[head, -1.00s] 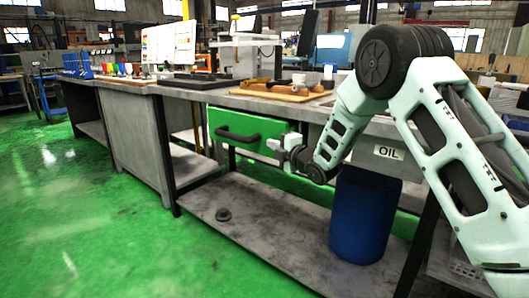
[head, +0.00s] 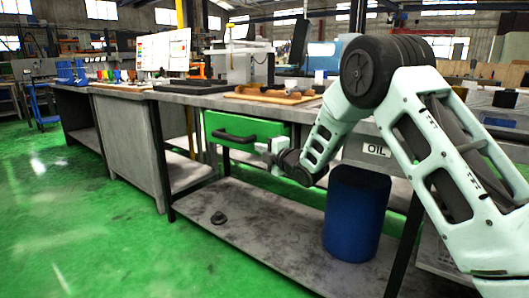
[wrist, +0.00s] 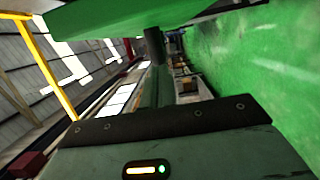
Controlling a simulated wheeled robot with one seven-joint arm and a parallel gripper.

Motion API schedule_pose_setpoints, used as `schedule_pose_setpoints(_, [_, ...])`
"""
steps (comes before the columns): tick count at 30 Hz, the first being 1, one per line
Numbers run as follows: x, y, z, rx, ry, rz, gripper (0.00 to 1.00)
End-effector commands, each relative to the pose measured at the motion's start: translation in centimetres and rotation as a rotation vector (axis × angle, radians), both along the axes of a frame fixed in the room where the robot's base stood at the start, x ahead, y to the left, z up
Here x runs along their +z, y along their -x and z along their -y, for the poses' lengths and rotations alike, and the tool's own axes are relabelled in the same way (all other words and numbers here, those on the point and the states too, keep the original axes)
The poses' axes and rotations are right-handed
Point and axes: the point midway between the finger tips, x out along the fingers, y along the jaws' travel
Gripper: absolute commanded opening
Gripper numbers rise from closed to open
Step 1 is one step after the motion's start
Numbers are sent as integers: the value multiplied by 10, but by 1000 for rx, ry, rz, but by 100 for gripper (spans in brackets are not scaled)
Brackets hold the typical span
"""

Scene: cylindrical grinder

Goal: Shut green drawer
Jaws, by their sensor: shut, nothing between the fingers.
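The green drawer (head: 262,130) stands pulled out from under the grey workbench in the head view. Its dark bar handle (head: 235,138) is on its front. My gripper (head: 267,150) is shut and empty at the drawer's lower right, close to its front. I cannot tell whether it touches the drawer.
The grey workbench (head: 195,99) holds a wooden tray (head: 270,96). A grey front labelled OIL (head: 376,151) is right of the drawer. A blue bin (head: 356,215) and a small dark disc (head: 218,218) are on the lower shelf (head: 262,235).

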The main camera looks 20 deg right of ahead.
Motion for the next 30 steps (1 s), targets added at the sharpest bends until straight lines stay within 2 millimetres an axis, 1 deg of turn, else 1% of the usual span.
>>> schedule_pose_setpoints(1, [2,7,5,-3,0,-1,0])
schedule_pose_setpoints(8, [2,38,15,-3,0,-2,0])
schedule_pose_setpoints(15, [2,74,28,-3,1,-2,0])
schedule_pose_setpoints(20, [1,88,33,-2,0,-2,0])
schedule_pose_setpoints(23, [-2,90,30,-1,5,-2,0])
schedule_pose_setpoints(25, [-8,88,22,-2,15,-4,0])
schedule_pose_setpoints(30, [-23,79,-9,-7,69,11,0])
